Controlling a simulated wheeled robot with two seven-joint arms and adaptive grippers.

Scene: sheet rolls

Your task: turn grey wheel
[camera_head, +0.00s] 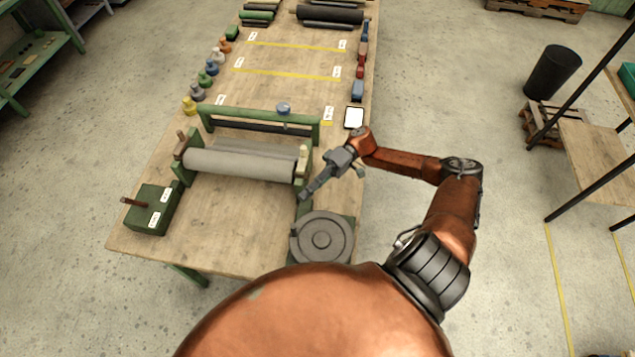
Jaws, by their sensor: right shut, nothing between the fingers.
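The grey wheel (322,238) lies face up at the near right of the wooden table, on a green mount. It is a round disc with a rim and a hub, and a small knob shows at its upper left edge. My right gripper (303,196) is shut and empty. In the picture its tip is just above the wheel's upper left rim; I cannot tell whether it touches. My left gripper is not in view. A grey roll (240,163) lies in a green frame to the upper left of the wheel.
A green box (152,208) with a lever stands at the table's left. A green crossbar frame (258,122) stands behind the roll. Several coloured bottles line the left edge, and a white tablet (354,117) lies at the right edge. The bare wood (230,225) left of the wheel is free.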

